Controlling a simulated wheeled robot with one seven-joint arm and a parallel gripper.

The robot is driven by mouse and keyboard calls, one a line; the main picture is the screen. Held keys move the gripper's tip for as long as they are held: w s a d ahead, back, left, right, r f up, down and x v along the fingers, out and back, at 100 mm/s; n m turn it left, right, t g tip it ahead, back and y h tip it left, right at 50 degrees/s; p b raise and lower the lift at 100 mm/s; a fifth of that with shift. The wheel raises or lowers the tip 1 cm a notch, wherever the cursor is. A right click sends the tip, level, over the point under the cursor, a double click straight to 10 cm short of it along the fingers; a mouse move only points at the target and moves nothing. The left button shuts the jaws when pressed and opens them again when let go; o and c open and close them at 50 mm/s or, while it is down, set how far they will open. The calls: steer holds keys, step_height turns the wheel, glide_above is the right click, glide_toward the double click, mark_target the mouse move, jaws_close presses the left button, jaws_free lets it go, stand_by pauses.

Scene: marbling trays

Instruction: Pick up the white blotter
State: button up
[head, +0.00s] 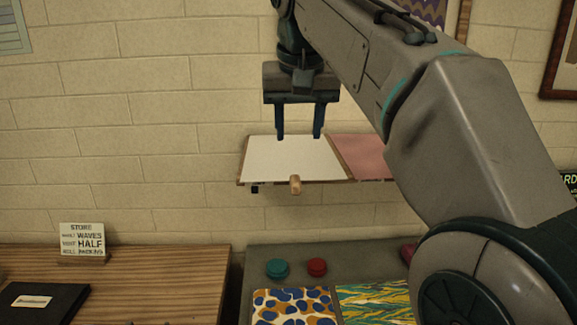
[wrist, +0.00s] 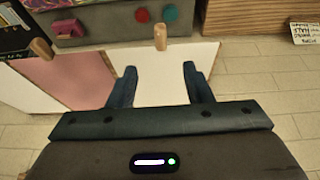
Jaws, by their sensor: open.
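The white blotter (head: 293,158) is a flat pale sheet on a raised shelf-like board by the brick wall. A short wooden peg-like handle (head: 295,185) sticks out at its front edge. The white blotter also shows in the wrist view (wrist: 150,88), with the handle (wrist: 160,37) beyond my fingertips. My gripper (head: 299,137) is open and empty, pointing down. In the head view its fingertips overlap the blotter's back part; I cannot tell whether they touch it. In the wrist view my gripper (wrist: 159,68) has its fingers apart over the white surface.
A pink sheet (head: 362,155) lies right of the white one, partly behind my arm. Below stands a grey table with a green pot (head: 277,268), a red pot (head: 317,267) and patterned sheets (head: 293,305). A wooden table (head: 170,275) holds a small sign (head: 83,240).

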steer(key=b, duration=0.2)
glide_above(296, 179)
steer(key=s, duration=0.2)
steer(key=f, duration=0.6)
steer(key=shift+a+f, duration=0.35)
steer(key=x, duration=0.4)
steer(key=shift+s+d+f, duration=0.25)
steer(key=shift+s, duration=0.05)
steer(key=shift+w+f, duration=0.25)
steer(key=shift+f, duration=0.25)
jaws_close()
